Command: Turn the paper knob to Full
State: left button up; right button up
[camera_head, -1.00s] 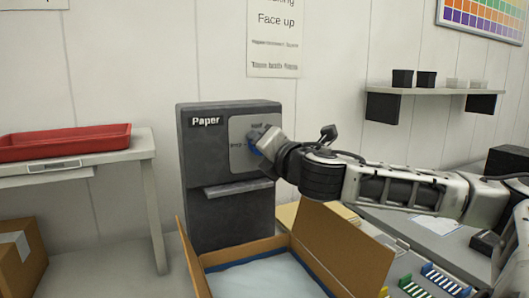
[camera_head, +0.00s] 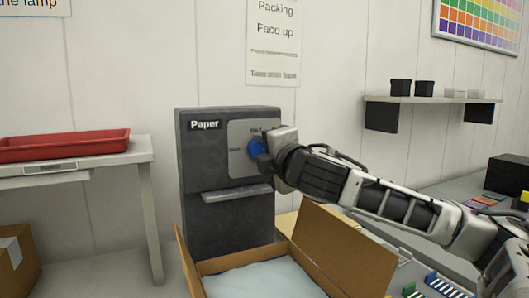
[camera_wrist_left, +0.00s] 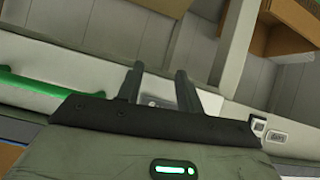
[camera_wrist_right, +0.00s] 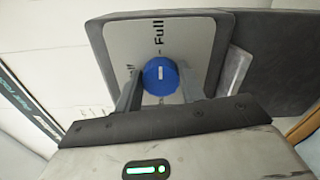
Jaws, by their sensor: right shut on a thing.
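The paper knob (camera_head: 256,147) is a blue round dial on a light plate (camera_head: 238,134) on the dark grey Paper dispenser (camera_head: 197,154). My right gripper (camera_head: 268,145) is at the knob from the right. In the right wrist view, its fingers (camera_wrist_right: 161,90) are on either side of the blue knob (camera_wrist_right: 160,76), shut on it. The knob's white mark lines up with the dash beside the word Full. Another label left of the knob is partly hidden by a finger. My left gripper (camera_wrist_left: 157,88) shows only in its wrist view, open with nothing between its fingers.
An open cardboard box (camera_head: 340,250) with pale contents stands below the dispenser. A red tray (camera_head: 65,143) lies on a side table (camera_head: 147,152) at left. A shelf (camera_head: 430,99) with small pots hangs at right.

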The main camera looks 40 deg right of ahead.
dwell(0.3)
jog(key=o, duration=1)
pick_arm(q)
jog(key=shift+a+f, duration=0.1)
jog(key=shift+f, duration=0.1)
jog(key=shift+s, duration=0.1)
notch_tip(320, 180, down, 6)
jog(key=d+h+b, duration=0.1)
jog(key=b, duration=1.1)
jog(key=shift+w+d+t, duration=0.25)
jog(key=shift+d+t, duration=0.05)
jog(key=shift+t, duration=0.1)
pick_arm(e)
jog(key=v, duration=1.6)
jog(key=shift+d, duration=0.1)
